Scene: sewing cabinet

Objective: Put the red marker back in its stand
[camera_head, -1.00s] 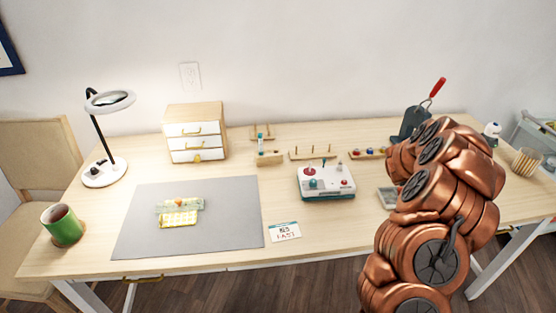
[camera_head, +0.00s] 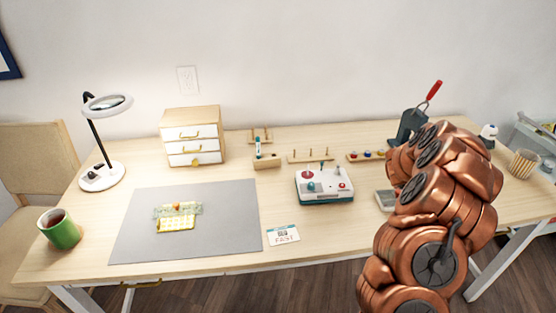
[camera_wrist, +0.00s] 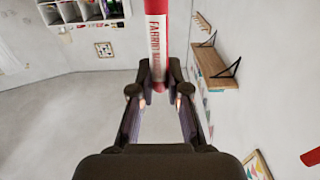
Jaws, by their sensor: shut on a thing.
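My gripper (camera_wrist: 159,90) shows in the wrist view and is shut on the red marker (camera_wrist: 157,38), which has a white label with red lettering. The marker reaches up out of the top of that view, so its far end is cut off. In the head view, my arm's copper links cover the right side, and I cannot make out the gripper or the marker. A small wooden block (camera_head: 267,163) at the back of the desk has a teal and white stick-like thing standing at it. It looks like a marker stand, but I cannot be sure.
A pegged wooden rack (camera_head: 310,157) and a white and teal device (camera_head: 324,186) stand mid-desk. A drawer box (camera_head: 193,137), ring lamp (camera_head: 107,105), grey mat (camera_head: 185,245) and green mug (camera_head: 61,230) are left. A dark press with a red handle (camera_head: 434,90) stands behind my arm.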

